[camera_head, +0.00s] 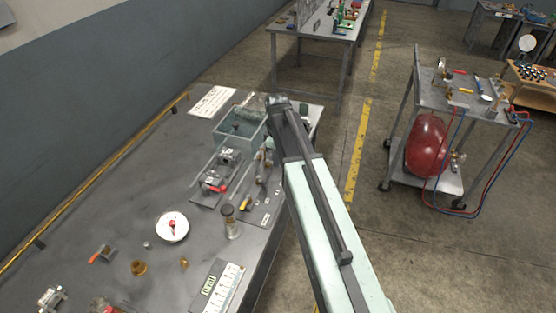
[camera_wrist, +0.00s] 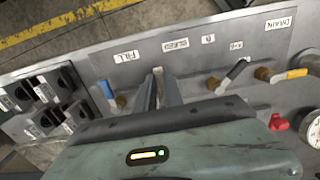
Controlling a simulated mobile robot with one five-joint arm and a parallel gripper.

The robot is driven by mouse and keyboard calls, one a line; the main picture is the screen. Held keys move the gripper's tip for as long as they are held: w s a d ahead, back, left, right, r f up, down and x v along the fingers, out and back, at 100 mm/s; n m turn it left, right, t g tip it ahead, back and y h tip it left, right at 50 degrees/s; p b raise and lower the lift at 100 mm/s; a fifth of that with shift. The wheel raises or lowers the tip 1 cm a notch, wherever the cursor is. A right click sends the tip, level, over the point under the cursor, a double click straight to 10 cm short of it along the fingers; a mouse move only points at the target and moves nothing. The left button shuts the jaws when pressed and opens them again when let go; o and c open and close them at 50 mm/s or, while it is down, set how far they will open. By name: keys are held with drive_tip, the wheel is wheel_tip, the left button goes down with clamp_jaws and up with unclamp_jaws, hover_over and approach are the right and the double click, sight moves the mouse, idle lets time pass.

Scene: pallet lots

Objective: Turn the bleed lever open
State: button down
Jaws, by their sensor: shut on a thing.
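In the wrist view, a grey valve panel (camera_wrist: 200,62) carries a row of levers under white labels. My gripper (camera_wrist: 160,92) is shut on the bleed lever (camera_wrist: 158,71), whose pale tip shows between the two dark fingers. The lever's pivot and most of its body are hidden by the fingers and the wrist. The label that seems to read BLEED (camera_wrist: 175,45) is just above and right of it. In the head view, my gripper (camera_head: 275,100) is at the far end of the bench; the lever cannot be made out there.
Left of my fingers is the blue fill lever (camera_wrist: 107,89). Black switches (camera_wrist: 50,93) sit left. A teal bin (camera_head: 226,136) stands nearby.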

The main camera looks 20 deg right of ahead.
drive_tip(key=shift+s, duration=0.1)
idle(0.3)
drive_tip(key=c, duration=1.5)
unclamp_jaws()
drive_tip(key=shift+o, duration=0.2)
wheel_tip(320, 180, up, 8)
drive_tip(key=p, duration=0.7)
drive_tip(key=shift+p, duration=0.4)
drive_tip(key=shift+f, duration=0.1)
